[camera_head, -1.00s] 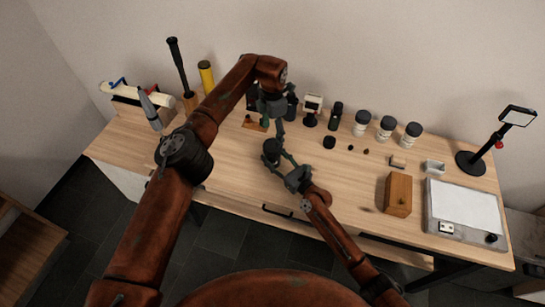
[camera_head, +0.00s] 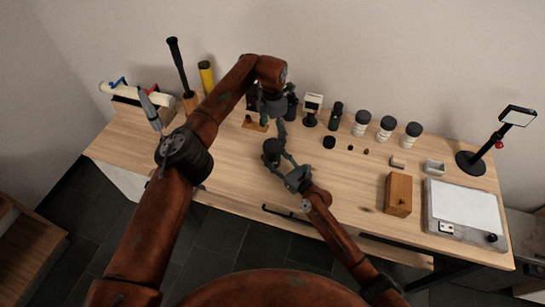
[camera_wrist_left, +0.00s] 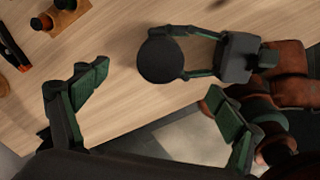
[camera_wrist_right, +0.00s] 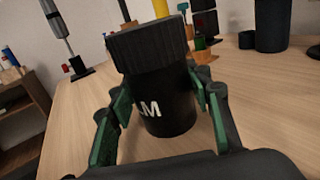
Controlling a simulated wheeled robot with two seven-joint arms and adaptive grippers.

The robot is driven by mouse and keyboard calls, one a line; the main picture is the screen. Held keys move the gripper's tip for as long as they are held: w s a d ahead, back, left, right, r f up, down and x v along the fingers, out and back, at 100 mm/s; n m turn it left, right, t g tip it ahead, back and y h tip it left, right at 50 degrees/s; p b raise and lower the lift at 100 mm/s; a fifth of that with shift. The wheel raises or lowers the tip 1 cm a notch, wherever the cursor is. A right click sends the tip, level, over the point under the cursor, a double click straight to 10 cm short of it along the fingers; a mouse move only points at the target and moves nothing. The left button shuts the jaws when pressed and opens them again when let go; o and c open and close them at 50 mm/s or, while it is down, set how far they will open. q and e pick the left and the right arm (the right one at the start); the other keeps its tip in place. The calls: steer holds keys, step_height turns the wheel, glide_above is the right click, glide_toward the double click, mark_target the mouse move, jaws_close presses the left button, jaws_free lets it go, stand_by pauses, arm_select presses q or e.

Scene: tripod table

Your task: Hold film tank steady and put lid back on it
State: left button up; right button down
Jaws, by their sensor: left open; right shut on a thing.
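The film tank (camera_wrist_right: 168,112) is a black cylinder with white lettering, upright at the table's near side. Its ribbed black lid (camera_wrist_right: 150,46) sits on top; I cannot tell whether it is fully seated. In the left wrist view the lid (camera_wrist_left: 160,60) is a dark disc covering the tank. My right gripper (camera_wrist_right: 160,105) is shut around the tank's body, one finger on each side. In the head view it comes in from the lower right (camera_head: 275,158). My left gripper (camera_wrist_left: 150,105) is open and empty, above and apart from the lid; in the head view its fingers are partly hidden (camera_head: 273,122).
A wooden box (camera_head: 398,194) and a light panel (camera_head: 463,210) are at the right. The table between tank and box is mostly clear.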

arm_select(q)
step_height(320, 180, up, 12)
stand_by(0.6)
arm_select(e)
steer(key=c, duration=0.9)
jaws_free()
steer(key=shift+c, duration=0.2)
steer(key=shift+s, duration=0.1)
steer(key=v, duration=1.2)
